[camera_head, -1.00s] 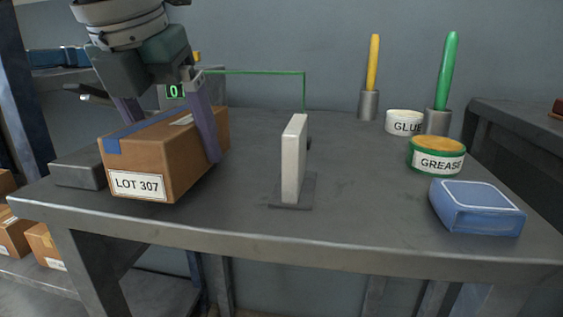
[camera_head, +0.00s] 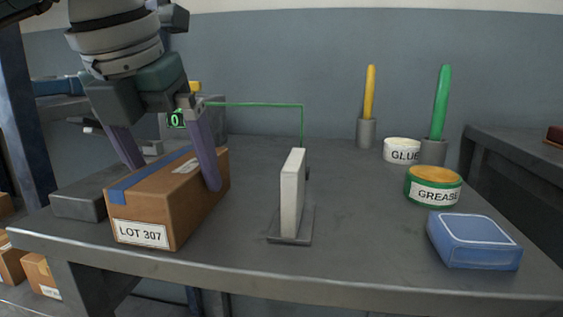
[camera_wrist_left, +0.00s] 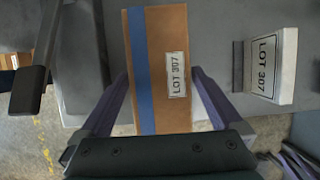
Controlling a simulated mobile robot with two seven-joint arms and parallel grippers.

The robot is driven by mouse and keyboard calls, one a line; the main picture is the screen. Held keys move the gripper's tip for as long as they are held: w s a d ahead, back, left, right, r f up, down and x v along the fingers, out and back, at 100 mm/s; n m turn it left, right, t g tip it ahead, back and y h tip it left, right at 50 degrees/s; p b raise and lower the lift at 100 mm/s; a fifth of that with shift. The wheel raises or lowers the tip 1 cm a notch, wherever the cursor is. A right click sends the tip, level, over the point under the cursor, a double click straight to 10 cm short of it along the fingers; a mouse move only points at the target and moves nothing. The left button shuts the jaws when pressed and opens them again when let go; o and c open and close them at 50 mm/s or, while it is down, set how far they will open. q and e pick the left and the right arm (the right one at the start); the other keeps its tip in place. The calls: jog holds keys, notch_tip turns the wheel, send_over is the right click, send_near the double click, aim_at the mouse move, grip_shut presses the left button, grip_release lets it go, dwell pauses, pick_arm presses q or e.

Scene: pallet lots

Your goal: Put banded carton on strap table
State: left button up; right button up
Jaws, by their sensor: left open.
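The banded carton (camera_head: 160,215), brown with a blue band and a white LOT 307 label, stands on the grey strap table (camera_head: 350,225) at its left part. It also shows in the left wrist view (camera_wrist_left: 155,75). My left gripper (camera_head: 174,178) is over the carton with its fingers open, one on each side. In the left wrist view (camera_wrist_left: 157,100) a gap shows between the carton and each finger.
A white LOT 307 plate (camera_head: 291,195) stands upright right of the carton. A thin green frame (camera_head: 303,125) rises behind it. A grease tin (camera_head: 433,188), a glue tub (camera_head: 402,151) and a blue pack (camera_head: 473,240) are at the right. A grey block (camera_head: 80,200) is left of the carton.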

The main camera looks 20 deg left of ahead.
pick_arm(q)
jog(key=p+v, duration=0.5)
jog(key=v, duration=0.4)
jog(key=shift+s+r, duration=0.2)
jog(key=shift+r, duration=0.05)
